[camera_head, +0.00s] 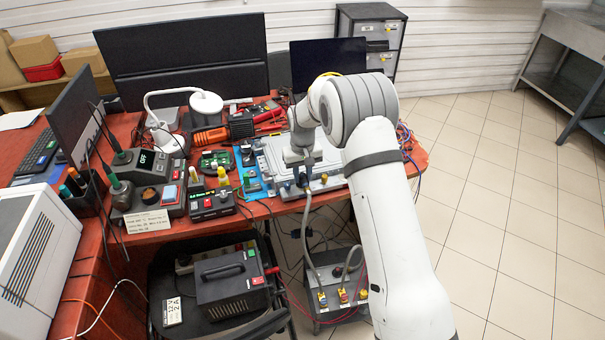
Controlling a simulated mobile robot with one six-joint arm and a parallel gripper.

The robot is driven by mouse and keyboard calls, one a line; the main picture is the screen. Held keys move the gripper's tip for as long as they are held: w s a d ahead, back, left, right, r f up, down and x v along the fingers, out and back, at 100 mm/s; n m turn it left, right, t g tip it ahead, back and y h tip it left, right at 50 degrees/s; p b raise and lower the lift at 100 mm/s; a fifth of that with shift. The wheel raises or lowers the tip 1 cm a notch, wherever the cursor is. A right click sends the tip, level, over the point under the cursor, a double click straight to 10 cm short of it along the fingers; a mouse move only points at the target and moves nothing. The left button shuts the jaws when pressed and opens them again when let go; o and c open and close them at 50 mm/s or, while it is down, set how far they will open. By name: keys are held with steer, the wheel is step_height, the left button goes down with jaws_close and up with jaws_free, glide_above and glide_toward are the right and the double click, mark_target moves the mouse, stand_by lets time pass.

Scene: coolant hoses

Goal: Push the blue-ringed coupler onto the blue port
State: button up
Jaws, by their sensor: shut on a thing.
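My gripper (302,178) is shut on a small dark coupler (304,184) at the front edge of the silver plate. The coupler's ring colour is too small to make out. A grey hose (308,235) hangs from it to a blue-marked fitting (322,298) on a dark grey box below the table. The blue port cannot be picked out for certain; the gripper and coupler cover part of the plate's front edge. I cannot tell whether the coupler touches a port. A small fitting (324,179) shows just right of the gripper.
The silver plate (335,165) lies on the red table. The dark grey box (340,312) also bears red- and yellow-marked fittings (343,296). Left of the plate are a blue mat (250,172) and several instruments. A power supply (232,285) stands below. The tiled floor at right is clear.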

mark_target(303, 175)
steer(key=shift+f+b, duration=0.8)
steer(key=shift+b, duration=0.15)
stand_by(2.9)
steer(key=o, duration=1.3)
steer(key=shift+r, duration=0.1)
steer(key=shift+r+p, duration=1.75)
steer(key=shift+r, duration=1.7)
